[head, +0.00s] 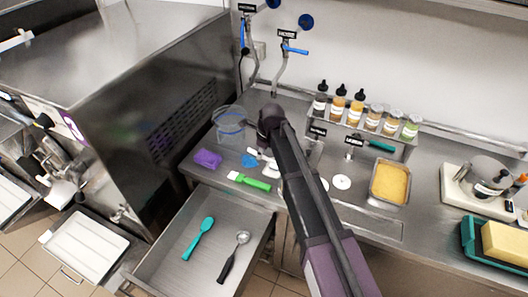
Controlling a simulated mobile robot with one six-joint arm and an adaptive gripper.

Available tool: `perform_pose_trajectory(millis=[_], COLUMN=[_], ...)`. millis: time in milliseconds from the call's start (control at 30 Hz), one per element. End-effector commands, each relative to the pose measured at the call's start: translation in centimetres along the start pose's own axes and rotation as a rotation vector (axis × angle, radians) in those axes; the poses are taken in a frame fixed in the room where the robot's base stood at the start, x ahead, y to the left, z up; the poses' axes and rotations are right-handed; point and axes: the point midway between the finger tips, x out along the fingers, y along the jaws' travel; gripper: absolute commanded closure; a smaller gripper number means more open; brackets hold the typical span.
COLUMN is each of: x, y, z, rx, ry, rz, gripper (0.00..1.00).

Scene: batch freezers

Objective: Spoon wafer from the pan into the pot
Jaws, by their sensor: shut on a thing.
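A shallow metal pan (373,195) filled with a yellow, crumb-like mass stands on the right part of the steel counter; it looks like the wafer. A steel pot (488,172) stands further right on a pale board or scale. My gripper (266,148) is at the end of my dark arm, over the counter's left-middle part, left of the pan and apart from it. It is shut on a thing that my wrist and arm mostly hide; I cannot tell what. A black-handled spoon or scoop (234,257) lies in the open drawer.
The open drawer (166,262) also holds a teal spatula (199,238). A clear container (229,122), purple cloth (207,159) and green brush (250,181) lie around my gripper. Several bottles (356,112) stand on a rear shelf. A teal tray (476,240) holds a yellow sponge-like block (505,243).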

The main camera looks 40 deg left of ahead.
Motion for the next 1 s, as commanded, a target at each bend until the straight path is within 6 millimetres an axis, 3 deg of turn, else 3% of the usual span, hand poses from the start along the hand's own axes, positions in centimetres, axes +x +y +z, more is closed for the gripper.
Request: perform_pose_trajectory(millis=[167,500,1000], x=[1.1,-1.3,-1.6], y=[-0.1,0.0,0.0], z=[0.3,0.6,0.7], rx=[0.001,0.001,0.001], ry=[0.076,0.075,0.074], rz=[0.0,0.0,0.0], gripper=[1.0,1.0,1.0])
